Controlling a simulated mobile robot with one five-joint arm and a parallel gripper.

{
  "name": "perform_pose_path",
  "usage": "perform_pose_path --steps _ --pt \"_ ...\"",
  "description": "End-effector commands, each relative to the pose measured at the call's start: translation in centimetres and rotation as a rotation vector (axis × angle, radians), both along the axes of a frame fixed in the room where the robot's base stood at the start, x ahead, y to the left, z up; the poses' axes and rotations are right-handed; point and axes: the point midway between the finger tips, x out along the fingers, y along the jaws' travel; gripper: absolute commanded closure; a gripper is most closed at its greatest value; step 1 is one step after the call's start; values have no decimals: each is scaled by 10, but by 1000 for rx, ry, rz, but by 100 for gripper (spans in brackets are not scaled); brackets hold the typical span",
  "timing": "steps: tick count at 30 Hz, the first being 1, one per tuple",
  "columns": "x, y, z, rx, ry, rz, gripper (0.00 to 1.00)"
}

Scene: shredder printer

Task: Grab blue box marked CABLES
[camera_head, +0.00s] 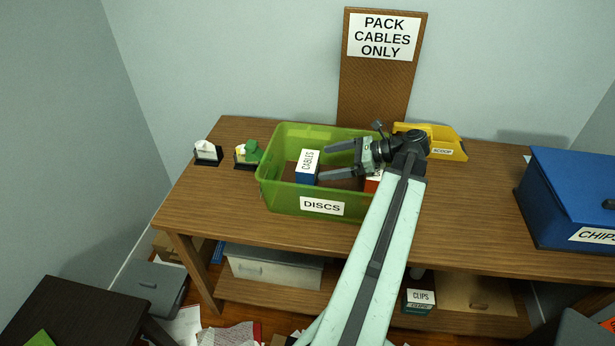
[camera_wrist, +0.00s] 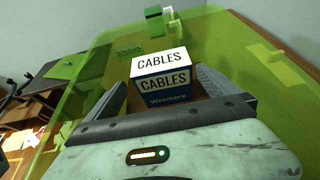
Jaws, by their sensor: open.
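The blue box marked CABLES (camera_head: 307,167) has a white label and stands in the left part of the green see-through bin marked DISCS (camera_head: 283,201). My gripper (camera_head: 324,160) reaches over the bin from the right. It is open, with its fingers pointing left toward the box. In the wrist view the blue box (camera_wrist: 164,82) stands upright ahead, between the lines of the two fingers (camera_wrist: 166,92). The label reads CABLES on the top and on the front, with Wexmere below. I see no clear contact between fingers and box. The gripper body hides part of the bin's right side.
A red item (camera_head: 373,181) with a white label lies in the bin under my gripper. A blue CHIPS box (camera_head: 570,195) is at the right. Two small ornaments (camera_head: 207,152) stand left of the bin.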

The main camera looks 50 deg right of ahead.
Motion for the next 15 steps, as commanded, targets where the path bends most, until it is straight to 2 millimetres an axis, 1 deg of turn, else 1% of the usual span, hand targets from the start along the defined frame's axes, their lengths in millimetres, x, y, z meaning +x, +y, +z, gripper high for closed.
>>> perform_pose_path --steps 4,11,15 --pt "12 7 -9 0 0 -4 0" --pt "20 11 -11 0 0 -9 0" --pt "40 22 -17 0 -1 -9 0"
